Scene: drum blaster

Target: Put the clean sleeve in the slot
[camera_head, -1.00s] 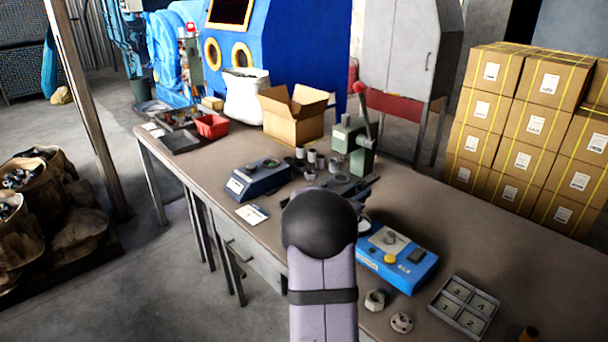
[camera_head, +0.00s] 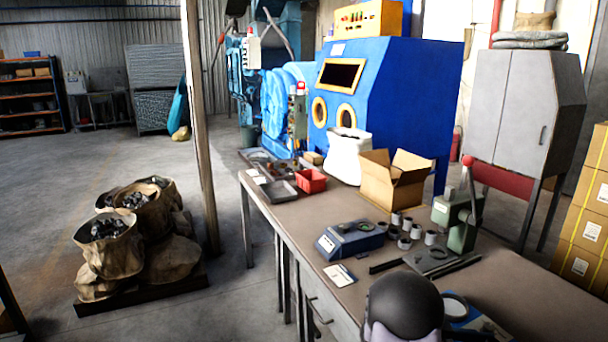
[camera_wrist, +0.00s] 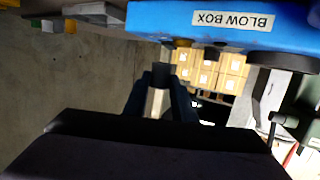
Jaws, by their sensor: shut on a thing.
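My gripper (camera_wrist: 161,88) shows in the wrist view with two dark fingers shut on a small grey piece (camera_wrist: 162,75), which looks like a sleeve. Only part of the piece shows, so I cannot tell whether it is clean. The blue box labelled BLOW BOX (camera_wrist: 190,18) is close at the top of the wrist view. In the head view my arm's dark rounded joint hides my gripper. Several small grey sleeves (camera_head: 404,243) stand on the bench by the green hand press (camera_head: 462,218). I cannot make out the slot in either current view.
A blue instrument (camera_head: 350,240) and a white card (camera_head: 340,275) are on the bench (camera_head: 300,222). An open carton (camera_head: 392,185), a white sack (camera_head: 347,160) and a red bin (camera_head: 312,181) stand farther back. Stacked cartons (camera_head: 585,235) are at the right.

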